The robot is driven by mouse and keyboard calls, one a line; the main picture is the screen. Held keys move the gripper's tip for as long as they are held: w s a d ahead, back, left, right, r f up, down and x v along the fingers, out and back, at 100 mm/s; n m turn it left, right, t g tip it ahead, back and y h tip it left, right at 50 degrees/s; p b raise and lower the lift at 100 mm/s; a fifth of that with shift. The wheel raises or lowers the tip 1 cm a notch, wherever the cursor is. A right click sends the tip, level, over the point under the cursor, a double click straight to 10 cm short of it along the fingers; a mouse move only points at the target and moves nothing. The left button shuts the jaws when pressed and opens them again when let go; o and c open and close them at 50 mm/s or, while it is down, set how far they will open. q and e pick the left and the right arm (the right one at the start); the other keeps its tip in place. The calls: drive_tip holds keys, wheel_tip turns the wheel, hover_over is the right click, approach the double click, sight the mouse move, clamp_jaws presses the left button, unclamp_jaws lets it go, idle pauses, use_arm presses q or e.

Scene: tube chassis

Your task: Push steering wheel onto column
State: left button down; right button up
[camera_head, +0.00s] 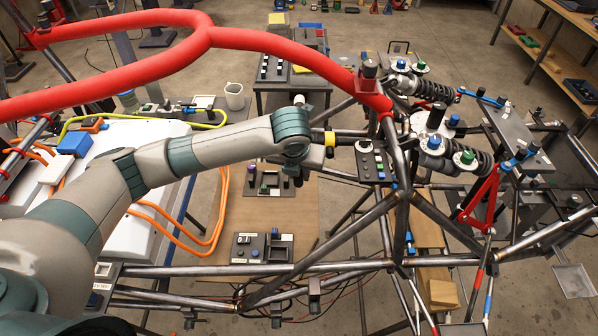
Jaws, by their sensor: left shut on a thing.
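My left arm reaches in from the left, and its wrist bends down beside the dash panel (370,160). My left gripper (318,150) is mostly hidden behind the wrist and is shut on what seems to be the steering wheel. Only a small yellow-and-black part (330,139) shows there, and no wheel rim can be made out. A short dark stub, perhaps the column, lies between that part and the panel. I cannot tell whether wheel and column touch. My right gripper is not in view.
A thick red padded tube (280,47) arches over the chassis at upper left. Dark frame tubes (320,262) run below the wrist. Spring dampers (440,85) stand right of the panel. A white mug (234,96) and a low board with small parts (263,248) are nearby.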

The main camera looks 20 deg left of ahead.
use_arm(q)
drive_tip(key=shift+w+d+r, duration=0.1)
drive_tip(key=shift+d+r, duration=0.05)
drive_tip(key=shift+d, duration=0.05)
idle(0.6)
idle(0.4)
drive_tip(key=c, duration=1.4)
unclamp_jaws()
drive_tip(key=shift+c, duration=0.2)
drive_tip(key=shift+d, duration=0.1)
drive_tip(key=o, duration=0.6)
drive_tip(key=shift+o, duration=0.2)
